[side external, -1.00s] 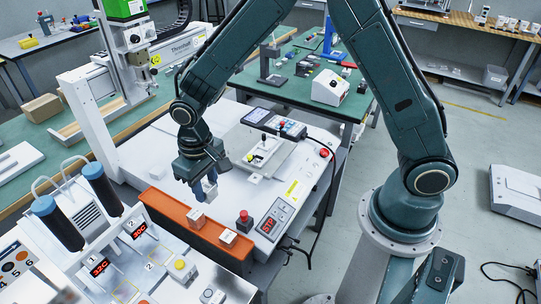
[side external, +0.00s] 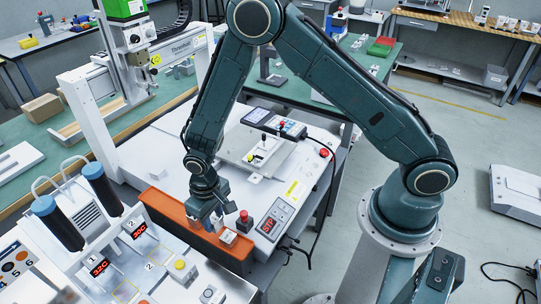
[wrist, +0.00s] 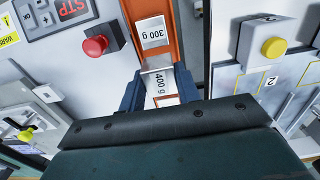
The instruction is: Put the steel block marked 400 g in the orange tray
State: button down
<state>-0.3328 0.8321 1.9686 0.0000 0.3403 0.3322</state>
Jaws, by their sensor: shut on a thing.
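The steel block marked 400 g (wrist: 158,82) sits between the two blue fingers of my gripper (wrist: 159,88) in the wrist view. My gripper is shut on it. In the side view my gripper (side external: 213,221) points down over the orange tray (side external: 164,204), which also shows in the wrist view (wrist: 176,35). The side view hides most of the held block behind the fingers. I cannot tell whether its underside touches the tray.
A block marked 300 g (wrist: 153,33) is close beside the held block and also shows in the side view (side external: 228,237). A red button (side external: 244,217) stands near. A panel with a yellow button (wrist: 273,48) lies on the tray's other side.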

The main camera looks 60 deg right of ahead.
aim_at(216, 228)
jog(key=shift+f, duration=0.1)
jog(key=shift+f, duration=1.8)
jog(key=shift+f, duration=0.35)
jog(key=shift+f, duration=0.15)
jog(key=c, duration=1.1)
grip_release()
